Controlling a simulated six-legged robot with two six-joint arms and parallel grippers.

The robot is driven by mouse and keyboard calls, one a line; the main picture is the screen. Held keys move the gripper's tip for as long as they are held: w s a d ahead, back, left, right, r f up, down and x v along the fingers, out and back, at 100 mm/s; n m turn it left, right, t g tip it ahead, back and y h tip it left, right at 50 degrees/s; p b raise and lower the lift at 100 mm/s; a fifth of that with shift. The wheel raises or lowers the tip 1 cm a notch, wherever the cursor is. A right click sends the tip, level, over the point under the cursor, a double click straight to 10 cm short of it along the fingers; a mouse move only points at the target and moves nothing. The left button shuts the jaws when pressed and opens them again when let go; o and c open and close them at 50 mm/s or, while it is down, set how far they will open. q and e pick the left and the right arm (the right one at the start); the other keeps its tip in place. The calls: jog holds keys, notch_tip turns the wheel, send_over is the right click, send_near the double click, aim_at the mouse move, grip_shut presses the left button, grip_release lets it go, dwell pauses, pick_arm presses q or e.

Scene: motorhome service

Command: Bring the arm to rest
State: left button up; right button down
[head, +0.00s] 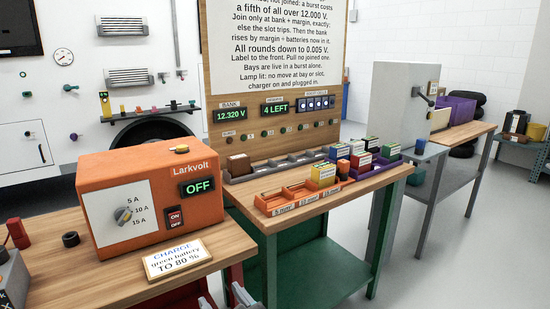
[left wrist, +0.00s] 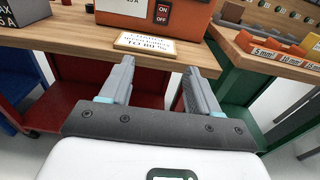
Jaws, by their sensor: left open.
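My left gripper (head: 222,297) shows at the bottom edge of the head view, with only its finger ends in the picture. In the left wrist view the two grey fingers of the left gripper (left wrist: 158,80) stand wide apart with nothing between them. They are in front of the wooden bench edge and below the small sign (left wrist: 146,44) reading CHARGE green battery TO 80 %. The rest of the left arm is hidden. My right gripper is in neither view.
The orange Larkvolt charger (head: 150,190), its display reading OFF, stands on the left bench (head: 95,272). Right of it, a green-legged bench (head: 318,205) carries bins of colored packs and a panel reading 12.320 V and 4 LEFT. Grey floor (head: 430,265) is free at the right.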

pick_arm(q)
jog(key=s+a+f+n+g+h, duration=0.1)
jog(key=s+a+f+g, duration=0.15)
jog(key=f, duration=0.45)
jog(key=s+a+f+n+g+h, duration=0.1)
jog(key=s+a+f+n+g, duration=0.2)
jog(key=f, duration=0.5)
jog(key=s+a+f+g+h, duration=0.1)
jog(key=s+f+g, duration=0.2)
jog(key=f+g, duration=0.3)
jog(key=s+d+f+n+g+h, duration=0.3)
jog(key=s+f+n+h, duration=0.2)
jog(key=s+f+n, duration=0.25)
jog(key=s+d+f+n+g+h, duration=0.3)
jog(key=s+f+n+h, duration=0.1)
jog(key=s+f+n, duration=0.3)
notch_tip(320, 180, down, 3)
jog(key=a+n+t+h, duration=0.2)
jog(key=n+t, duration=0.2)
jog(key=n, duration=0.9)
notch_tip(320, 180, up, 16)
jog(key=p, duration=1.5)
jog(key=shift+w+f+p, duration=0.25)
jog(key=shift+w+p, duration=0.05)
jog(key=shift+w, duration=0.1)
